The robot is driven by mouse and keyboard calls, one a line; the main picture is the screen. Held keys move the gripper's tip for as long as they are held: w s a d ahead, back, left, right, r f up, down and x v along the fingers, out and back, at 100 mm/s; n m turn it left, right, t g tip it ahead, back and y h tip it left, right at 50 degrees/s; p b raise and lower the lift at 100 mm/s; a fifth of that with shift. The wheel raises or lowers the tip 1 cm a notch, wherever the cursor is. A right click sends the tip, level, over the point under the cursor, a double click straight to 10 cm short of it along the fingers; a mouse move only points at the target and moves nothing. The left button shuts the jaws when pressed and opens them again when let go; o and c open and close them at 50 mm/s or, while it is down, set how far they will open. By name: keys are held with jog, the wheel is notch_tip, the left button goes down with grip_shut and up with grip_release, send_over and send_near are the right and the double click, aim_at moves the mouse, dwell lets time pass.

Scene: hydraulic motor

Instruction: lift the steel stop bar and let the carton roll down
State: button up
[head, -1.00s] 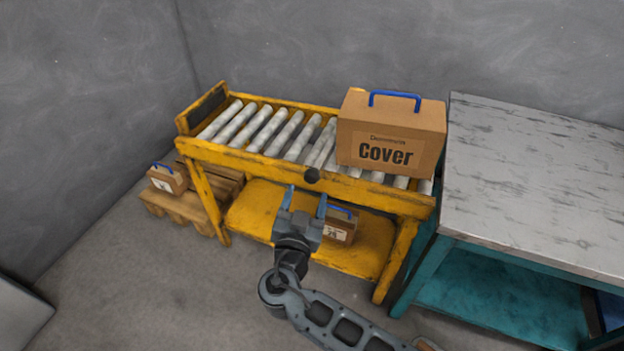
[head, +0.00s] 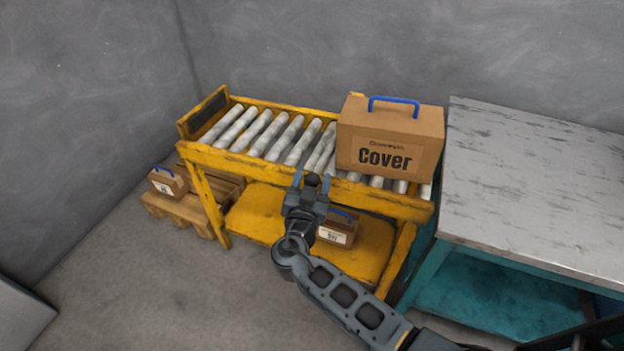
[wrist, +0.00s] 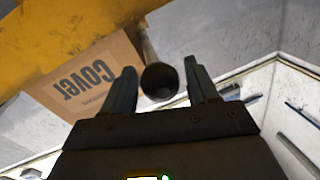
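The brown carton marked "Cover" (head: 388,140), with a blue handle, sits on the right part of the yellow roller conveyor (head: 255,168). It also shows in the wrist view (wrist: 85,88). The steel stop bar (wrist: 148,42) shows in the wrist view as a pale rod ending in a dark round knob (wrist: 159,80). In the head view the knob (head: 312,179) is at the conveyor's front rail, left of the carton. My gripper (head: 311,183) is open, with one finger on each side of the knob. I cannot tell whether the fingers touch it.
A grey-topped teal table (head: 535,190) stands close at the conveyor's right end. A small carton (head: 338,230) is on the lower yellow shelf behind my gripper. Another small carton (head: 168,181) is on a wooden pallet (head: 180,210) at left. The rollers (head: 270,135) left of the large carton are clear.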

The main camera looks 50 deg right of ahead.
grip_shut()
dwell(0.3)
